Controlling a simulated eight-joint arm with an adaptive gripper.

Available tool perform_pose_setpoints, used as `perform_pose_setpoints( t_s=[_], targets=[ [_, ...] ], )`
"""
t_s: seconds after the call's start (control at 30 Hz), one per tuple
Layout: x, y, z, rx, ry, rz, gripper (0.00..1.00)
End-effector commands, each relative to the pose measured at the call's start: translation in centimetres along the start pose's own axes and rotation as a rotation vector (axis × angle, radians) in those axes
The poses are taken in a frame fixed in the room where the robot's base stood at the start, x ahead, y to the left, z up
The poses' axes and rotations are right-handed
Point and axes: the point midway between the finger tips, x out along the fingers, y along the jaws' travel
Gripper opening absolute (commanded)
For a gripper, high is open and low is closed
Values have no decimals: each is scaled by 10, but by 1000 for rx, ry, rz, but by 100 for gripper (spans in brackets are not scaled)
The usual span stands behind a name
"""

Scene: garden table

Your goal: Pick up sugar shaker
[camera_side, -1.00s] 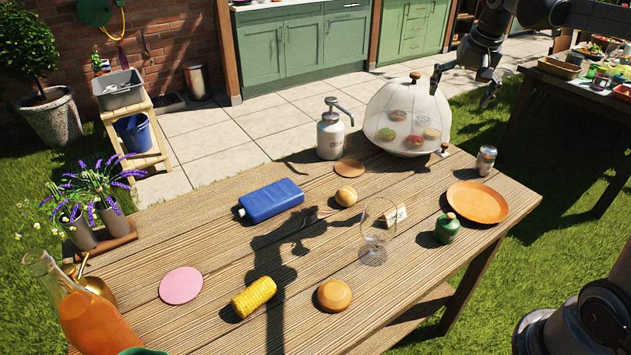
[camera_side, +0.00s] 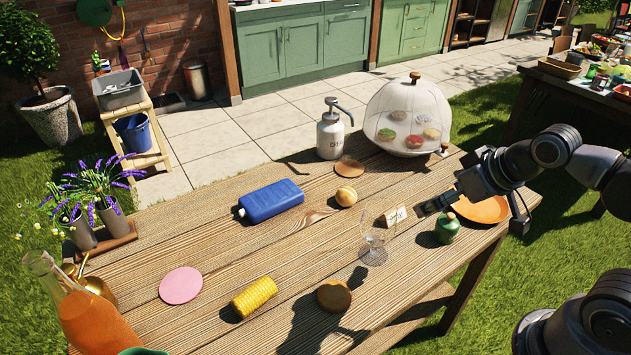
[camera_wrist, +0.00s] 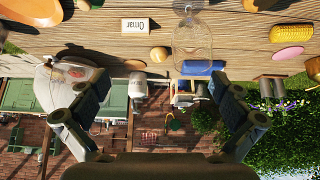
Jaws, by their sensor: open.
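I cannot surely tell which thing is the sugar shaker. A small silver canister, which may be it, stood near the table's right edge in the earlier side view; my arm now covers that spot. My gripper (camera_side: 470,216) is open, over the table's right end by the orange plate (camera_side: 487,209) and the green corked bottle (camera_side: 446,231). In the wrist view its fingers (camera_wrist: 158,88) are spread wide with nothing held between them. A white pump dispenser (camera_side: 331,138) stands upright at the back; it also shows in the wrist view (camera_wrist: 138,84).
A clear glass (camera_side: 374,240) stands beside a name card (camera_side: 397,216), left of my gripper. A mesh dome (camera_side: 410,110) stands behind. A blue bottle (camera_side: 271,200), a round fruit (camera_side: 346,196), corn (camera_side: 254,297) and a pink disc (camera_side: 181,285) lie further left.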

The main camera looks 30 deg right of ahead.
Motion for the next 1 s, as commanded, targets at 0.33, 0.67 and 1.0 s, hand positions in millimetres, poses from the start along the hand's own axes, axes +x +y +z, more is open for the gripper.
perform_pose_setpoints(
  t_s=[0.33, 0.67, 1.0],
  targets=[
    [0, 0, 0, 1, 0, 0, 75],
    [2, 21, -22, 54, -17, 37, 75],
    [27, 122, -82, 252, -84, 165, 75]
  ],
)
